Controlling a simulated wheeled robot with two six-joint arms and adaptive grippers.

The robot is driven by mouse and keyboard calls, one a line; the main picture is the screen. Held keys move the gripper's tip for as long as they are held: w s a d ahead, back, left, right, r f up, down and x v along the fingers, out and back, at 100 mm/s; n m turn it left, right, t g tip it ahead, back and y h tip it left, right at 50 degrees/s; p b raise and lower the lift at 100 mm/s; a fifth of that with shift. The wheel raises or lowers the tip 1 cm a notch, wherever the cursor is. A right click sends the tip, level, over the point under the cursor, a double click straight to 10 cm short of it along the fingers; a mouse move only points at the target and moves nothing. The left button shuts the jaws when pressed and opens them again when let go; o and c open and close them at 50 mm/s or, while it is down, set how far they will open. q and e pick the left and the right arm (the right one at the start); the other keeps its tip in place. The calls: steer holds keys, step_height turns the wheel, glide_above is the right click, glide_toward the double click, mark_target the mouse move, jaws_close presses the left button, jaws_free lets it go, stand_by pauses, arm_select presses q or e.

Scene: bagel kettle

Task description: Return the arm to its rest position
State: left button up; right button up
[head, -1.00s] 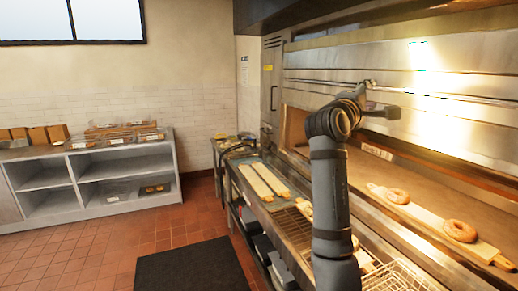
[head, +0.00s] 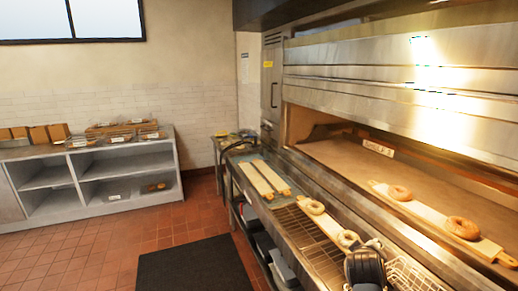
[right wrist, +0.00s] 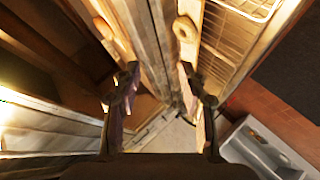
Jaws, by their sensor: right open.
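A dark rounded piece of my right arm (head: 365,268) shows at the bottom edge of the head view, low in front of the counter. The rest of that arm is out of the picture there. In the right wrist view my right gripper (right wrist: 158,78) has its two fingers spread wide apart. It is open, with nothing held between the fingertips. Wooden boards and a bagel show beyond it. My left gripper is in neither view.
Bagels (head: 463,228) lie on a wooden board (head: 430,215) at the open oven (head: 350,155). More bagels (head: 314,207) lie on a board over the wire rack (head: 290,222). A wire basket (head: 410,275) stands near the arm. The floor (head: 100,245) at left is clear.

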steer(key=s+a+f+m+g+y, duration=0.1)
steer(key=s+a+f+g+y, duration=0.1)
steer(key=s+f, duration=0.55)
steer(key=s+a+f+m+g+y, duration=0.2)
steer(key=s+a+f, duration=0.15)
steer(key=s, duration=0.75)
steer(key=s+a+f+m+g+y, duration=0.1)
steer(key=s+f+g+y, duration=0.1)
steer(key=s+f, duration=0.55)
step_height(320, 180, down, 28)
steer(key=s+d+f+g+b, duration=0.1)
steer(key=s+d+b, duration=0.1)
steer(key=s+b, duration=0.15)
arm_select(q)
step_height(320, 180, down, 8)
steer(key=b, duration=0.4)
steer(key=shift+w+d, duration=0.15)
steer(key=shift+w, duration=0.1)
arm_select(e)
steer(key=s+d+f+g, duration=0.1)
steer(key=s+f, duration=1.7)
steer(key=f, duration=0.2)
steer(key=shift+d+f, duration=0.15)
steer(key=shift+d, duration=0.1)
steer(key=shift+s, duration=0.1)
steer(key=shift+m, duration=0.3)
